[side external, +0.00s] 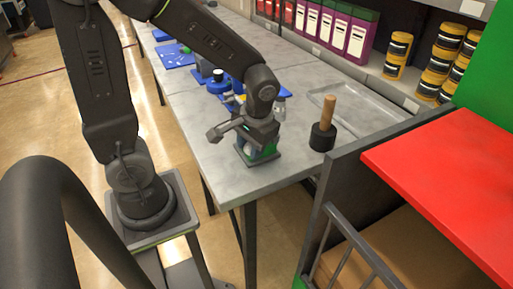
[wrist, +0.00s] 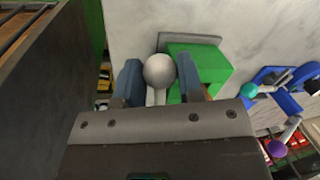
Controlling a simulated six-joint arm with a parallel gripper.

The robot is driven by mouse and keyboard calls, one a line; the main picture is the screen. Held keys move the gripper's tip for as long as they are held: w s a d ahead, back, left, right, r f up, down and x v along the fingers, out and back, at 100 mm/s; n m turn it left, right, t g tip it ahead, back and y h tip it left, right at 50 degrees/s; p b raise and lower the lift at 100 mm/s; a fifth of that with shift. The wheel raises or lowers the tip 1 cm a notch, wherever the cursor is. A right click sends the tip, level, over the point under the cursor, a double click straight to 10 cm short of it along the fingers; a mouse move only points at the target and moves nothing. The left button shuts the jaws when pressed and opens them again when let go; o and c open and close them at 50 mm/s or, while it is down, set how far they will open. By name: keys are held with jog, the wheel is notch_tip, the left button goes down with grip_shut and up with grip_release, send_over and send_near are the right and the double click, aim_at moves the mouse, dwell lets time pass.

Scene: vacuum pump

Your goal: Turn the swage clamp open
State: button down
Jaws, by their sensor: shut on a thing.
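The swage clamp is a green block (wrist: 207,62) on a flat grey plate, with a handle ending in a grey-white ball knob (wrist: 159,71). In the side external view its green body (side external: 265,154) stands near the front edge of the table, partly hidden under my wrist. My gripper (wrist: 158,78) is shut on the clamp handle, with one blue-grey finger on each side of the ball knob. In the side external view my gripper (side external: 247,142) is low over the clamp. The lower part of the handle is mostly hidden by the gripper.
A black holder with a wooden handle (side external: 327,125) stands right of the clamp. A shallow grey tray (side external: 362,113) lies behind it. Blue parts (side external: 217,86) are further back on the table. A red-topped cart (side external: 450,175) is at the right. Bare tabletop (side external: 215,160) lies left of the clamp.

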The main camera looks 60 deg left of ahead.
jog(key=shift+a+m, duration=0.6)
jog(key=shift+m, duration=0.2)
jog(key=c, duration=0.8)
grip_release()
jog(key=shift+o, duration=0.2)
notch_tip(320, 180, up, 14)
jog(key=d, duration=0.2)
jog(key=shift+w+d+f, duration=0.2)
jog(key=shift+d, duration=0.05)
jog(key=shift+s, duration=0.1)
jog(key=s+d+m+t+h, duration=0.2)
jog(key=s+d+t, duration=0.1)
jog(key=s+t, duration=0.3)
jog(key=shift+f, duration=0.4)
